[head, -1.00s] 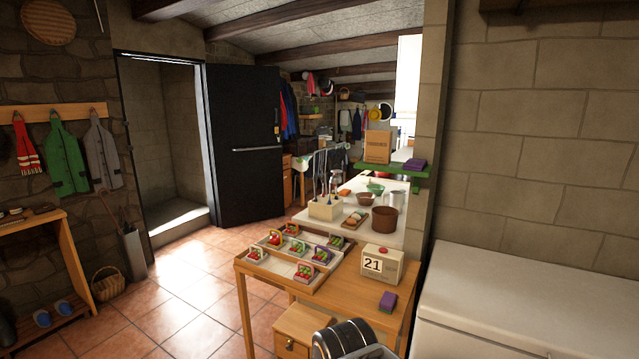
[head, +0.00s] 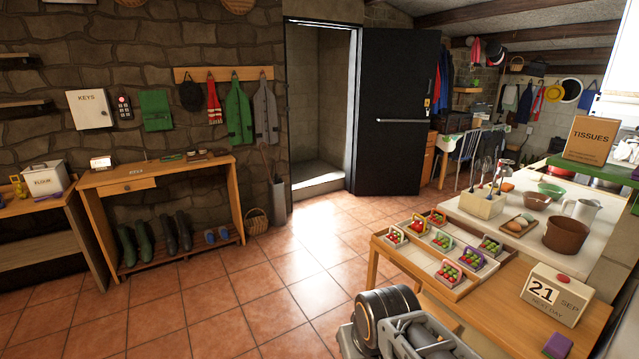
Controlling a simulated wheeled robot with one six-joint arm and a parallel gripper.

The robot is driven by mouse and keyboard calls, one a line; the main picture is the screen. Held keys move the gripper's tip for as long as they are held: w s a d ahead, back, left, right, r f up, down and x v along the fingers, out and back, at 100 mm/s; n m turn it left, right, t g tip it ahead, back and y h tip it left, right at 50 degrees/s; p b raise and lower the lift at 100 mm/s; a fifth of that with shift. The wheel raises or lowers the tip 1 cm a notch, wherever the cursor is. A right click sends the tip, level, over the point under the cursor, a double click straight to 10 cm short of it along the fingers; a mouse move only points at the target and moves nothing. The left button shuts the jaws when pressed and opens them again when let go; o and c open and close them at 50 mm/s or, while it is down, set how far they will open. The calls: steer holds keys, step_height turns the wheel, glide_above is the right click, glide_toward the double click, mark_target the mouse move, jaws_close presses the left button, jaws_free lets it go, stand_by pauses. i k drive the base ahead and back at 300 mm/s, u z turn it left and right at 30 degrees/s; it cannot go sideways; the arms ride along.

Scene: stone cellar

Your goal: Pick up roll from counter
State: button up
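A white counter (head: 474,213) stands at the right, behind the wooden table. A small board (head: 505,227) on it carries a rounded brownish item (head: 512,226), possibly the roll, and a paler piece beside it. They are too small to tell for sure. A brown pot (head: 566,236) stands to their right and a white utensil holder (head: 482,203) to their left. Part of my arm shows at the bottom, in front of the wooden table and well short of the counter. My gripper's fingers do not show.
A wooden table (head: 480,317) in front of the counter bears a tray (head: 425,268) of small baskets, a calendar block (head: 556,294) and a purple sponge (head: 558,346). The tiled floor (head: 250,290) is open at left and centre. A shoe bench (head: 160,178) lines the left wall.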

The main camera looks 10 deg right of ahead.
mark_target(536, 177)
steer(key=i, duration=4.35)
steer(key=z, duration=2.35)
steer(key=i, duration=0.95)
steer(key=z, duration=1.05)
steer(key=k, duration=0.45)
steer(key=u, duration=0.6)
steer(key=i, duration=0.9)
steer(key=u, duration=0.3)
